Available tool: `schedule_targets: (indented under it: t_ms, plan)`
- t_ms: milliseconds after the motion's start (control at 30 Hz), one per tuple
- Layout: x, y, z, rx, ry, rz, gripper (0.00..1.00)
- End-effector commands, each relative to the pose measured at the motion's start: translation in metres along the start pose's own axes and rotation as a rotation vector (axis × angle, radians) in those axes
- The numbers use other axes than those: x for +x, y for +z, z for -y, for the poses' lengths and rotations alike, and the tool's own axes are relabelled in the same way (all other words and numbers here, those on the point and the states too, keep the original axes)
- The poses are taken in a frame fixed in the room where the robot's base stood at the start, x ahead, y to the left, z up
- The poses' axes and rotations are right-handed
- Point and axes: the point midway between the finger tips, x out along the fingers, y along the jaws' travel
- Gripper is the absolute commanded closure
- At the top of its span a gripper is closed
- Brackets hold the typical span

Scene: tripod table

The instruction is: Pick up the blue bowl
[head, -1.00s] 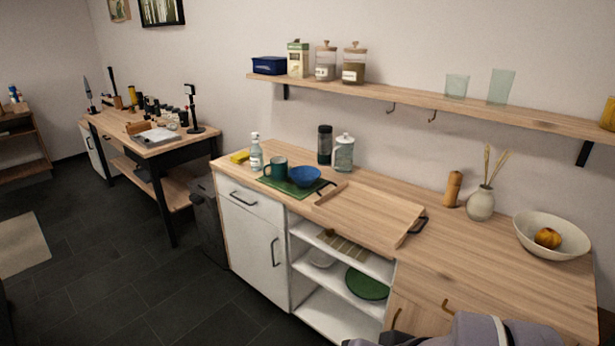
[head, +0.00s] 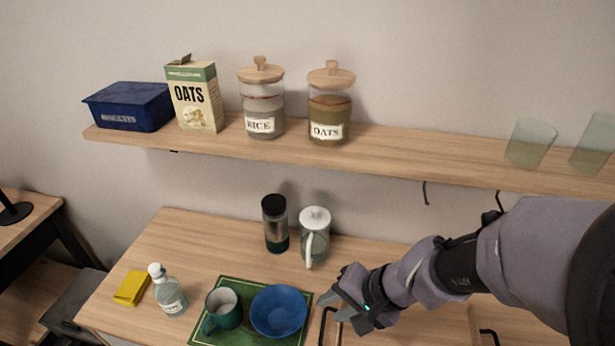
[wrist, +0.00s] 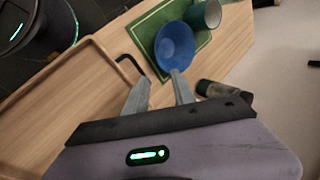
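The blue bowl (head: 279,310) sits upright on a green mat (head: 234,290) on the wooden counter. It also shows in the wrist view (wrist: 174,46), just beyond my fingertips. A dark teal mug (head: 222,308) stands close to its left in the head view. My gripper (head: 328,307) is to the right of the bowl, near the mat's edge. In the wrist view its two fingers (wrist: 160,78) are spread apart with nothing between them. The right finger's tip overlaps the bowl's near rim in that view; I cannot tell whether it touches.
A glass pitcher (head: 315,238) and a dark tumbler (head: 275,224) stand behind the bowl. A clear bottle (head: 168,291) and a yellow sponge (head: 131,287) are to the left. A wooden tray (wrist: 73,103) lies beside the mat. A shelf (head: 389,148) with jars hangs above.

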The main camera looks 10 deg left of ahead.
Motion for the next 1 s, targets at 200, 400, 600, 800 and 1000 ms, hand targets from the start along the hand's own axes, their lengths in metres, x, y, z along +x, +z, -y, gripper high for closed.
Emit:
schedule_targets:
  t_ms: [200, 400, 600, 800, 1000]
  plan:
    - [0.069, 0.001, -0.006, -0.001, 0.003, 0.004, 0.69]
    - [0.113, 0.001, -0.004, 0.001, 0.002, 0.002, 0.69]
    - [0.141, -0.001, -0.001, 0.0, 0.002, 0.003, 0.69]
    - [0.171, -0.003, 0.002, 0.001, 0.001, 0.001, 0.69]
    - [0.17, -0.003, 0.004, 0.001, 0.0, 0.0, 0.69]
